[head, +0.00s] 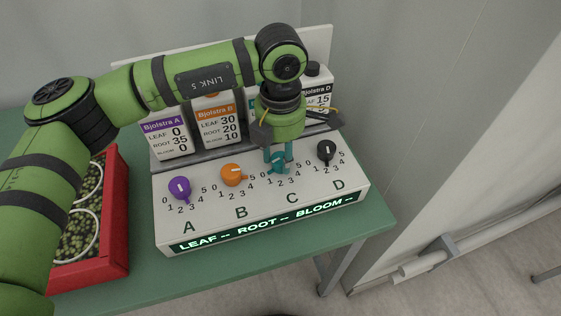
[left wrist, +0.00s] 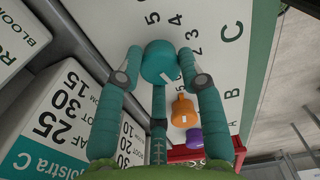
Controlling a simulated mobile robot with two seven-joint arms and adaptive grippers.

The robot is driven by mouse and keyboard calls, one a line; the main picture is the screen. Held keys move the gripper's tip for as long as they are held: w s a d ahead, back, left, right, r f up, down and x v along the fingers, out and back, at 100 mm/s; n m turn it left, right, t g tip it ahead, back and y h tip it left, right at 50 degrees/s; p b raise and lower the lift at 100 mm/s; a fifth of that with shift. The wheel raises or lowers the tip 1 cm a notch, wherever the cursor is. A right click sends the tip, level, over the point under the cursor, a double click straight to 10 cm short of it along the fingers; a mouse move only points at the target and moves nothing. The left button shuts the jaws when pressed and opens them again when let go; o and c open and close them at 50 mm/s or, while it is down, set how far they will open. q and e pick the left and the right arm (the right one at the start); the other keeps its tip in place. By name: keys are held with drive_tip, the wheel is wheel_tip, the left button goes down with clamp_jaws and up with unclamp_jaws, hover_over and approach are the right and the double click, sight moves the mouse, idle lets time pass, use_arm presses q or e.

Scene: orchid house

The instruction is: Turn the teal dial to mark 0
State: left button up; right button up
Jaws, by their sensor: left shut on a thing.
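The teal dial (head: 279,166) is the third on the white panel (head: 215,208), above letter C. It is partly hidden by my left gripper (head: 278,158), which comes down on it from above. In the left wrist view the dial (left wrist: 157,60) sits between the fingers of my left gripper (left wrist: 160,72), which are shut on it. Its short white line lies on its lower right side in that view, away from the 5 and 4. The mark it meets is hidden by a finger. My right gripper is not in view.
A purple dial (head: 179,188) and an orange dial (head: 233,175) are left of the teal one, a black dial (head: 326,151) right. Labelled containers (head: 216,127) stand behind. The display (head: 265,222) shows dashes. A red crate (head: 117,220) stands left on the green table (head: 150,285).

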sight(280, 158)
use_arm(q)
drive_tip(key=shift+m+b, duration=0.65)
drive_tip(key=shift+m, duration=0.15)
drive_tip(key=o, duration=1.1)
drive_tip(key=shift+o, duration=0.2)
wheel_tip(280, 158, up, 12)
